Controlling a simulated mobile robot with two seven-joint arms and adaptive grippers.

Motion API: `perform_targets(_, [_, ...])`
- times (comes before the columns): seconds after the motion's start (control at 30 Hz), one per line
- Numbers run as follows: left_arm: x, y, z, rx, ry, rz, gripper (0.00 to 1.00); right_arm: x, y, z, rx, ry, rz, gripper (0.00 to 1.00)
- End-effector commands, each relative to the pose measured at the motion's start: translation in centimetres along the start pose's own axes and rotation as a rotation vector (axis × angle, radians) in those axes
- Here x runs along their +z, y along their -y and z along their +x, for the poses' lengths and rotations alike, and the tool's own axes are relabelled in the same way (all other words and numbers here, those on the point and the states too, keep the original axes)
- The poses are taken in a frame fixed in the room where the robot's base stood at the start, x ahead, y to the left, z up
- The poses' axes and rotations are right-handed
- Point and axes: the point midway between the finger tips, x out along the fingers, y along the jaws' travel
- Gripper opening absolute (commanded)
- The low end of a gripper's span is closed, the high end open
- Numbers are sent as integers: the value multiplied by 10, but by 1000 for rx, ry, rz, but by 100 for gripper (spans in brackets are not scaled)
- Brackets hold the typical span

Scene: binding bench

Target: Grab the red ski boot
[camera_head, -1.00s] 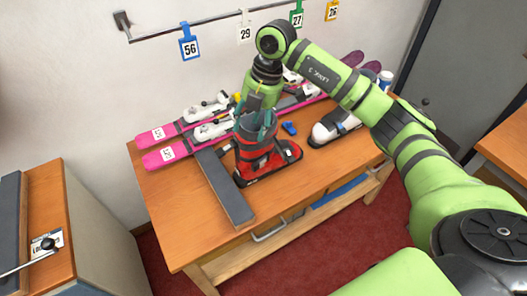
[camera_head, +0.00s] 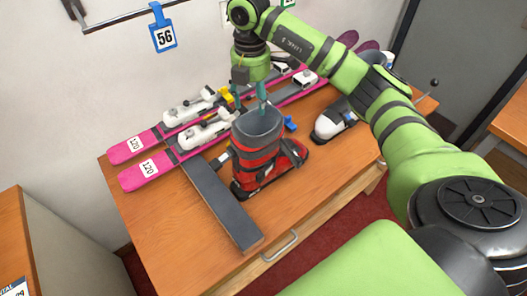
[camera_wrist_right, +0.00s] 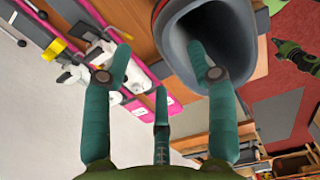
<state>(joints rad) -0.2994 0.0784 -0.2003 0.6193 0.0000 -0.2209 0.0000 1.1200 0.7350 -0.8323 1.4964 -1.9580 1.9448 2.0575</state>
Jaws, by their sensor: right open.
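The red ski boot (camera_head: 268,160), red and black with a grey cuff, stands upright on the wooden bench (camera_head: 175,250). My right gripper (camera_head: 250,98) is open just above its cuff, towards the back left, with one fingertip overlapping the cuff's top edge. In the right wrist view, the grey cuff opening (camera_wrist_right: 218,18) lies behind the right-hand finger of the open gripper (camera_wrist_right: 160,62). The other fingers are outside the cuff. I cannot tell whether that finger touches the boot or reaches inside. My left gripper is not in view.
Pink skis (camera_head: 145,175) with white bindings lie behind the boot. A dark grey bar (camera_head: 220,205) lies left of it. A white and black boot (camera_head: 335,120) and a small blue piece (camera_head: 290,124) are to the right. The bench front is clear.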

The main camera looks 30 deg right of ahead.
Motion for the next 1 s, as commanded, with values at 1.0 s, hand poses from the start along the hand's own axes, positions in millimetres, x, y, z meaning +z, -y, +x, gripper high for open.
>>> perform_targets(1.0, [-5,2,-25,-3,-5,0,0,5,4,85,1,0,-1,54])
